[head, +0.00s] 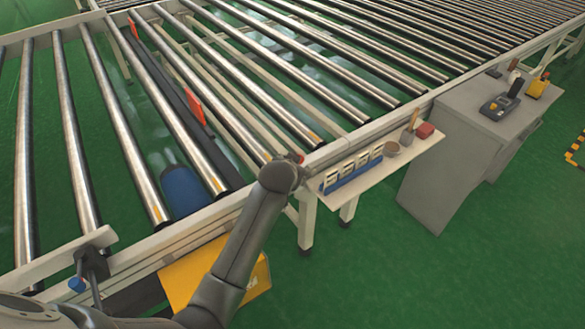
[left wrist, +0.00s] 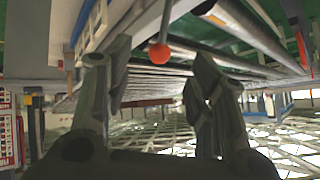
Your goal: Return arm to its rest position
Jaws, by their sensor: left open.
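My left arm (head: 240,240) reaches up from the bottom of the head view to the conveyor's near rail, its wrist (head: 280,176) beside the left end of a small white shelf. The fingers are not clear in the head view. In the left wrist view my left gripper (left wrist: 160,78) is open, its two fingers wide apart with nothing between them that I can see held. A red ball-shaped knob (left wrist: 159,53) on a thin rod shows beyond the fingertips; whether it is touched cannot be told. My right gripper is not in view.
The roller conveyor (head: 165,242) fills the upper left. The white shelf (head: 415,148) holds a blue rack (head: 352,172), a bowl (head: 392,149) and a red box (head: 425,131). A grey cabinet (head: 455,150) stands right. Green floor (head: 390,270) is clear at lower right.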

